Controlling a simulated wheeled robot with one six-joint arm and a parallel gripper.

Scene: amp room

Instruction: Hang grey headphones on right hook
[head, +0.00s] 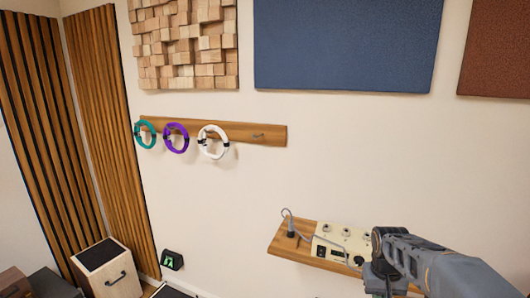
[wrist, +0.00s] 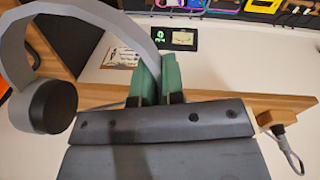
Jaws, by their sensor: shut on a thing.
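The grey headphones show in the wrist view, with a broad grey band (wrist: 137,40) and a dark round ear cup (wrist: 48,106) at the left. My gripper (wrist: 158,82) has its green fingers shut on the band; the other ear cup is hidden. In the head view my arm is at the lower right, over the shelf, and the fingertips cannot be made out. The wooden hook rail (head: 272,136) is on the wall, up and left of my arm. Its right hook (head: 259,135) is bare.
Teal (head: 145,148), purple (head: 176,152) and white headphones (head: 226,143) hang along the rail to the left. A wooden shelf (head: 277,252) carries a cream amplifier box (head: 340,240) and a cable. The wall between rail and shelf is clear.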

